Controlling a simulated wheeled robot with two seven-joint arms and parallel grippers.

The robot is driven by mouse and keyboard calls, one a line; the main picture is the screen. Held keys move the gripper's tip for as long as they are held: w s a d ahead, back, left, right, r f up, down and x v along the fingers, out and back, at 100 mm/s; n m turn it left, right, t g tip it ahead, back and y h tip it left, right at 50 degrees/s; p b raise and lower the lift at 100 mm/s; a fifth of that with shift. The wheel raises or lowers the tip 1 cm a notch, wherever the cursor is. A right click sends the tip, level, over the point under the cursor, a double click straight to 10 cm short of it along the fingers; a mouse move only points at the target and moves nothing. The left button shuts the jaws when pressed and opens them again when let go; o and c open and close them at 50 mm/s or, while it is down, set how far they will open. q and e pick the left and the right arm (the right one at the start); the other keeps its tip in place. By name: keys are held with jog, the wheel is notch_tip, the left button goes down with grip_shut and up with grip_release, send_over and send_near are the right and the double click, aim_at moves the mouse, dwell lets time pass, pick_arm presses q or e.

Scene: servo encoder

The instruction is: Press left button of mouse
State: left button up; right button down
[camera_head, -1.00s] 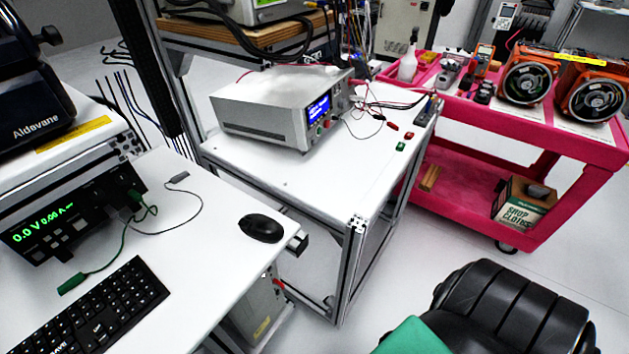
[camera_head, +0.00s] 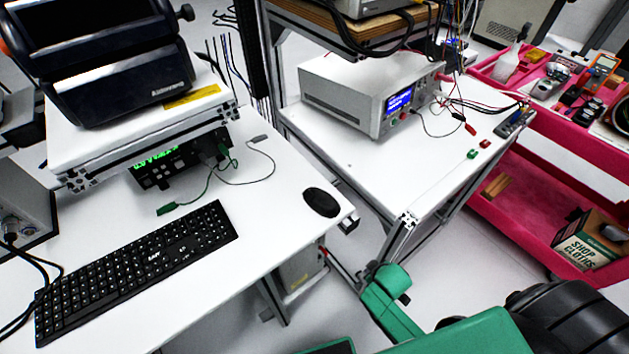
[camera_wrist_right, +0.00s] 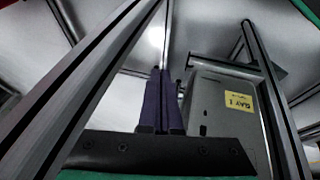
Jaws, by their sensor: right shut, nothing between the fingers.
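The black mouse (camera_head: 321,202) lies on the white desk (camera_head: 265,235) near its right edge, to the right of the keyboard. My right gripper (camera_head: 357,277) is beyond the desk's right edge, lower right of the mouse in the head view and apart from it. Its fingers are small and unclear there. In the right wrist view, its two dark fingers (camera_wrist_right: 163,95) are together, with nothing between them. The mouse is not seen in the wrist view. My left gripper is not in view.
A black keyboard (camera_head: 140,268) lies on the desk, with a green-clipped cable (camera_head: 210,182) behind it. A metal frame table (camera_head: 370,165) with a power supply (camera_head: 370,92) stands right. A grey case with a yellow label (camera_wrist_right: 238,102) is close right of my fingers.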

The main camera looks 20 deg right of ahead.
jog(key=w+a+r+n+t+p, duration=0.1)
jog(key=w+r+n+t+p, duration=0.15)
jog(key=w+r, duration=0.7)
jog(key=w+a+r+n+t+p, duration=0.1)
jog(key=w+r+n+t+p, duration=0.2)
jog(key=r, duration=1.4)
jog(key=w+a+r+n+t+p, duration=0.1)
jog(key=w+r+t, duration=0.4)
jog(key=r, duration=0.8)
jog(key=w+a+r+n+y+p, duration=0.1)
jog(key=w+a+r+n+y, duration=0.1)
jog(key=a+r+n+y, duration=1.05)
notch_tip(320, 180, down, 2)
jog(key=s+a+n+g+p, duration=0.1)
jog(key=s+a+n+g, duration=0.15)
jog(key=n+g, duration=0.45)
pick_arm(q)
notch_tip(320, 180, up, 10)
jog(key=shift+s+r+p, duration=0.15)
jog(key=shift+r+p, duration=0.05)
jog(key=shift+p, duration=0.1)
pick_arm(e)
jog(key=s+d+f+n+g+h, duration=0.3)
jog(key=s+d+f+n+h, duration=0.1)
jog(key=f+n, duration=0.4)
jog(key=shift+d+f, duration=0.3)
jog(key=shift+d, duration=0.05)
jog(key=shift+g, duration=0.25)
